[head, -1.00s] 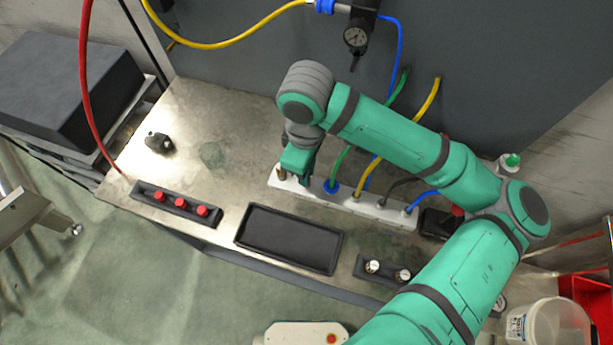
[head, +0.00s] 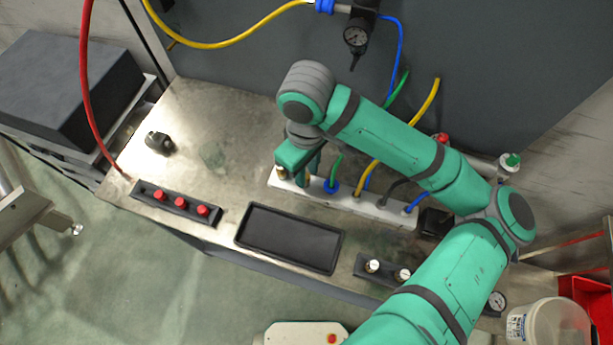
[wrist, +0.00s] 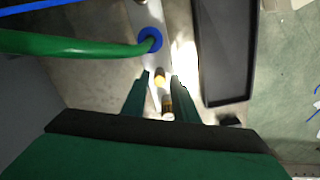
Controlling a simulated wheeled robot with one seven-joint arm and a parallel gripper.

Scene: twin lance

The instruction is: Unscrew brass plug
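A pale manifold bar (head: 345,203) lies on the metal bench with hoses plugged along it. Near its left end, brass pieces show: one (head: 281,173) beside my gripper in the head view, and two in line in the wrist view, a yellowish one (wrist: 160,78) and a brass one with a bright top (wrist: 167,107). I cannot tell for certain which is the plug. My gripper (head: 300,178) points down over this end. In the wrist view its fingers (wrist: 161,84) stand apart on either side of the brass pieces, with gaps visible. Contact is not visible.
A blue fitting (wrist: 150,40) with a green hose (wrist: 80,45) sits close to the fingers. An empty black tray (head: 290,238) lies in front of the bar. A rack with red caps (head: 180,202) is at left. Bare bench lies left of the bar.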

